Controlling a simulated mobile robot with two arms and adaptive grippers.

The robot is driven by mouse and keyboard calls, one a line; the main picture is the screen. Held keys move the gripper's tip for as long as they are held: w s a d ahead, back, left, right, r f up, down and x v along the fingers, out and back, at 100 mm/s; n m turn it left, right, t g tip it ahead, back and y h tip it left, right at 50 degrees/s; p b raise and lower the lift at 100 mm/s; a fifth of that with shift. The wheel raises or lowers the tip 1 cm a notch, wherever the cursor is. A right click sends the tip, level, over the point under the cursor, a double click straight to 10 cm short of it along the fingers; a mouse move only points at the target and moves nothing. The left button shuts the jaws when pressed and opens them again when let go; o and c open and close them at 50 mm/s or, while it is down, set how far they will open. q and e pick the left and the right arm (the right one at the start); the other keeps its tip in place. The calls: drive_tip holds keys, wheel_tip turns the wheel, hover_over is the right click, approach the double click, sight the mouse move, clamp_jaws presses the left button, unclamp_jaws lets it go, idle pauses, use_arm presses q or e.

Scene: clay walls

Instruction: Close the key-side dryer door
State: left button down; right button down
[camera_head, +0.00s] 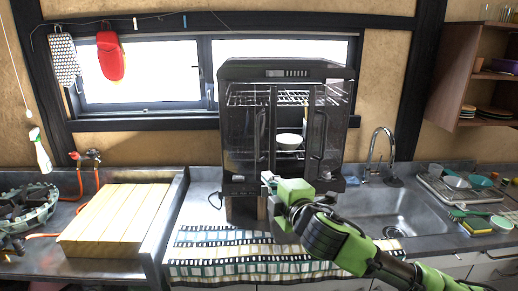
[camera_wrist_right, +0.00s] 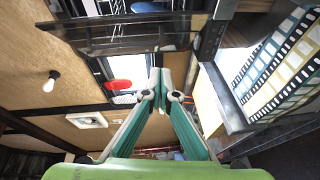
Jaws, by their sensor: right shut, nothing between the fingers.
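The dark dish dryer (camera_head: 290,70) stands on the counter below the window. Its left glass door (camera_head: 246,125) and right glass door (camera_head: 325,130) each have an upright handle and look swung partly outward, with a gap between them. I cannot tell which is the key-side door. Through the gap a white bowl (camera_head: 289,141) shows on the rack. My right gripper (camera_head: 269,180) is shut and empty, in front of the dryer's lower edge near the gap. In the right wrist view its fingertips (camera_wrist_right: 158,76) meet near a dark glass panel (camera_wrist_right: 125,36). My left gripper is out of view.
A striped cloth (camera_head: 245,256) lies on the counter in front. A sink (camera_head: 385,212) with a faucet (camera_head: 383,150) is at right, a wooden board (camera_head: 115,215) and stove (camera_head: 25,208) at left. A shelf (camera_head: 470,75) hangs at upper right.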

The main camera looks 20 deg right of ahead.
drive_tip(key=s+a+r+n, duration=0.1)
drive_tip(key=s+r, duration=0.2)
drive_tip(key=r, duration=0.2)
drive_tip(key=w+d+t+p, duration=0.1)
drive_tip(key=w+p, duration=0.3)
drive_tip(key=w, duration=0.9)
drive_tip(key=shift+d+y+p, duration=0.25)
drive_tip(key=shift+y+p, duration=0.05)
drive_tip(key=shift+r, duration=0.1)
